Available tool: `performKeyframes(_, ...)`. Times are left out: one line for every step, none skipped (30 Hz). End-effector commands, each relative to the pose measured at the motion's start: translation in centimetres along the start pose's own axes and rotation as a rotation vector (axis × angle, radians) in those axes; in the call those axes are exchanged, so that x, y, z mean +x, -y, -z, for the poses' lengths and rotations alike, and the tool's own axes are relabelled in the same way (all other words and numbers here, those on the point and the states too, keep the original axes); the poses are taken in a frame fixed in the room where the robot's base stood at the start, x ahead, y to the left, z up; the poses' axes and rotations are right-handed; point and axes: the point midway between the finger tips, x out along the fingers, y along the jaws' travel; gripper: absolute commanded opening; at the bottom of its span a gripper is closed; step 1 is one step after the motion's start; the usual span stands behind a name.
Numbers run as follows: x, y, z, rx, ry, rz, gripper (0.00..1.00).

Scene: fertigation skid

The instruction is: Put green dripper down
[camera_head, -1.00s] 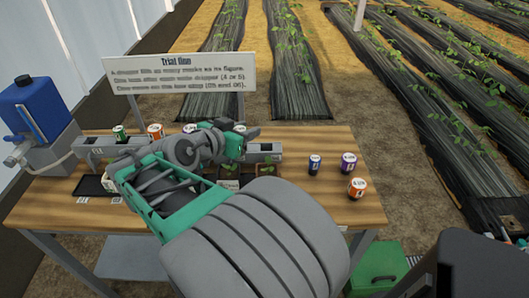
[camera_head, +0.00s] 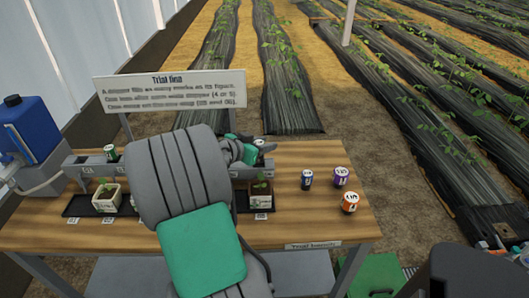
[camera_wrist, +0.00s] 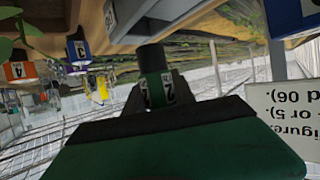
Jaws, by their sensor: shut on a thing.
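My gripper (camera_wrist: 157,95) is shut on a green dripper (camera_wrist: 154,68), a small cylinder with a white band marked 2 and a dark end. The wrist view is upside down. In the head view my gripper (camera_head: 258,151) is at the right part of the grey rail (camera_head: 240,169), above the right pot; the held dripper is mostly hidden there. I cannot tell whether it touches the rail. Another green dripper (camera_head: 110,152) sits on the rail's left part. My arm hides the middle of the rail.
A blue dripper (camera_head: 307,179), a purple one (camera_head: 340,176) and an orange one (camera_head: 350,203) stand on the table's right. A left pot (camera_head: 106,199) and a right pot (camera_head: 261,194) hold seedlings below the rail. A sign (camera_head: 170,92) stands behind. A blue tank (camera_head: 30,128) is at left.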

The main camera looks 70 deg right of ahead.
Motion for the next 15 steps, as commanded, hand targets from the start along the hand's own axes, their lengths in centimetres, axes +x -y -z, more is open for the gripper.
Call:
performKeyframes(0.4,0.2,-0.4,-0.002,0.001,-0.001,0.00)
performKeyframes(0.7,0.3,-0.6,-0.003,0.002,-0.002,0.00)
performKeyframes(1.0,0.3,-1.3,-0.006,0.003,-0.002,0.00)
performKeyframes(1.2,0.3,-1.9,-0.006,0.003,-0.002,0.00)
performKeyframes(1.4,0.3,-2.4,-0.007,0.003,-0.002,0.00)
performKeyframes(1.6,0.3,-2.9,-0.005,0.003,-0.002,0.00)
performKeyframes(1.7,0.3,-3.2,-0.004,0.002,-0.001,0.00)
performKeyframes(1.7,0.3,-3.3,-0.003,0.001,-0.001,0.00)
performKeyframes(1.7,0.3,-3.3,-0.001,0.000,0.000,0.00)
performKeyframes(1.7,0.3,-3.2,0.000,0.000,0.000,0.00)
performKeyframes(1.7,0.3,-3.2,0.000,0.000,0.000,0.00)
performKeyframes(1.7,0.3,-3.2,0.000,0.000,0.000,0.00)
performKeyframes(1.7,0.3,-3.2,-0.001,0.001,0.000,0.00)
performKeyframes(1.7,0.3,-3.3,-0.001,0.001,0.000,0.00)
performKeyframes(1.8,0.3,-3.4,-0.001,0.001,0.000,0.00)
